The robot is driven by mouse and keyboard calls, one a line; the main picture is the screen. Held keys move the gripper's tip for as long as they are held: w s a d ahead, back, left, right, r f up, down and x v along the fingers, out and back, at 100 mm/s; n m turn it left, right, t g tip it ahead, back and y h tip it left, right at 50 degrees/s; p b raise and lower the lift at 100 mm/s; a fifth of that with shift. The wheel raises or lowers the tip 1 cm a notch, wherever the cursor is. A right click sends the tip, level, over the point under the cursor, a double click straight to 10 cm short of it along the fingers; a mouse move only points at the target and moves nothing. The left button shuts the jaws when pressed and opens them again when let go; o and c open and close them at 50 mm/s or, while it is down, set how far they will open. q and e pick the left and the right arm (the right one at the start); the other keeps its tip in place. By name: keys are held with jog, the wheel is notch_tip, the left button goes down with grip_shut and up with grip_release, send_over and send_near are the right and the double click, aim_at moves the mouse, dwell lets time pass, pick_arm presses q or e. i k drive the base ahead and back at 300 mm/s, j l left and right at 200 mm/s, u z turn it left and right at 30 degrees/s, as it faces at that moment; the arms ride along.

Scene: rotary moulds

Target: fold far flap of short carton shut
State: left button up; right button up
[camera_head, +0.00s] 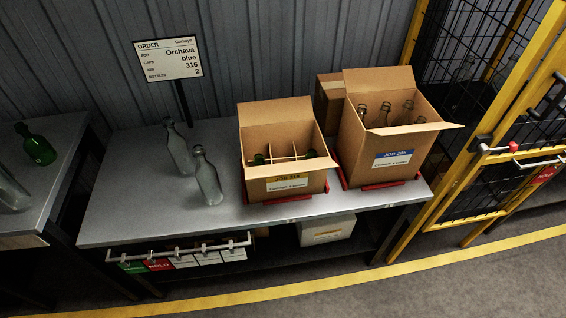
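The short carton (312,186) stands on the grey table, the left of two open cartons. Its far flap (275,112) stands up and leans slightly back from the opening. Its top is open, showing dividers and the dark green tops of bottles (259,159) inside. Neither of my grippers is in view.
A taller open carton (359,157) with a blue label and clear bottles stands close on the right; another carton (329,101) is behind. Two clear bottles (208,178) stand left on the table (135,205). An order sign (167,58) stands behind. A yellow-framed cage (420,200) is right.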

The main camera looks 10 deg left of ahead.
aim_at(278, 111)
jog(key=k+l+u, duration=0.1)
jog(key=u, duration=0.35)
jog(key=k+l+u, duration=0.15)
jog(key=u, duration=0.35)
jog(key=k+l+u, duration=0.1)
jog(key=u, duration=0.35)
jog(key=k, duration=0.1)
